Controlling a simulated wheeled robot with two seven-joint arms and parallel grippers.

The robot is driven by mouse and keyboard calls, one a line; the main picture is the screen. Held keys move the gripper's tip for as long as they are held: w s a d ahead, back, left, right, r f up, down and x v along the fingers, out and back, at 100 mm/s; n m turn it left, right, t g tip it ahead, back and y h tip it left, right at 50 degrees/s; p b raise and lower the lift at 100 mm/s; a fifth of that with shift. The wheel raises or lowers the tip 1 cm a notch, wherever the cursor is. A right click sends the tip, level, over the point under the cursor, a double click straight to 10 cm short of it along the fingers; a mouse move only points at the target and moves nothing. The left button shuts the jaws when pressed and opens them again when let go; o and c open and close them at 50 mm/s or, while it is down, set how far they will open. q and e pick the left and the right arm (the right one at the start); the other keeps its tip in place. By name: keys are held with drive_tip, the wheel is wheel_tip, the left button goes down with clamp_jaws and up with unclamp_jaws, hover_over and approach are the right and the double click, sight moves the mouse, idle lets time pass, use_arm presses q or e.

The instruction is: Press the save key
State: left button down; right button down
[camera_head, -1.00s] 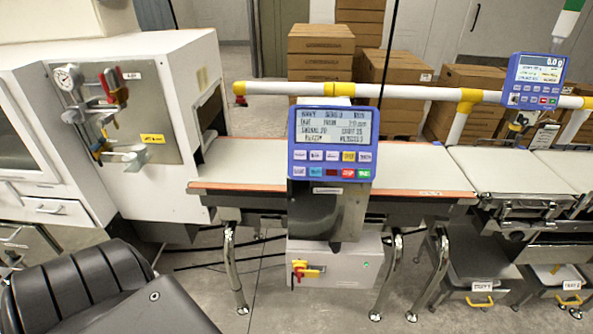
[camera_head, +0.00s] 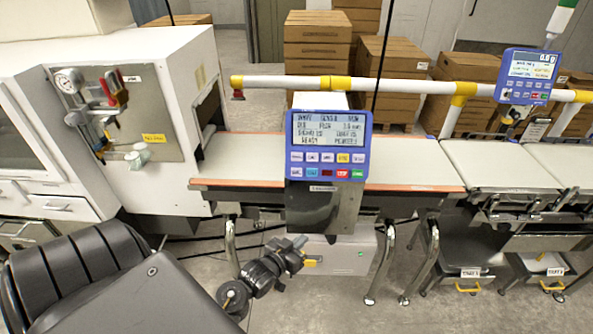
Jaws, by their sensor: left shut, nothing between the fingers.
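The blue control panel (camera_head: 328,144) stands upright on the front of the belt, with a lit text screen above two rows of small keys. The upper row (camera_head: 327,157) has white keys and a yellow one. The lower row (camera_head: 327,173) has white, light blue, dark red, red and green keys. Their labels are too small to tell which is the save key. My left gripper (camera_head: 297,241) is shut and empty, below the panel and apart from it, in front of the lower cabinet. My right gripper is not in view.
A second blue display (camera_head: 527,76) is on the right, by the white and yellow rail (camera_head: 400,86). The belt (camera_head: 245,158) runs behind the panel. The space in front of the panel is clear.

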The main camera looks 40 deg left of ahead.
sight(297, 172)
use_arm(q)
wheel_tip(297, 172, up, 22)
drive_tip(key=s+a+t+p, duration=0.1)
drive_tip(key=a+t, duration=0.1)
drive_tip(key=t, duration=0.2)
drive_tip(key=shift+y+p, duration=0.4)
drive_tip(key=shift+s+a, duration=0.1)
drive_tip(key=shift+w+a+f+b, duration=0.65)
drive_tip(key=shift+w+a+b, duration=0.15)
drive_tip(key=shift+w, duration=0.25)
drive_tip(key=shift+w+a+f+b, duration=0.7)
drive_tip(key=shift+w+a, duration=0.1)
drive_tip(key=shift+w, duration=0.25)
drive_tip(key=shift+w+a+f+b, duration=0.65)
drive_tip(key=shift+w+a+b, duration=0.15)
drive_tip(key=shift+w, duration=0.25)
drive_tip(key=shift+w+a+f, duration=0.2)
drive_tip(key=shift+w, duration=0.1)
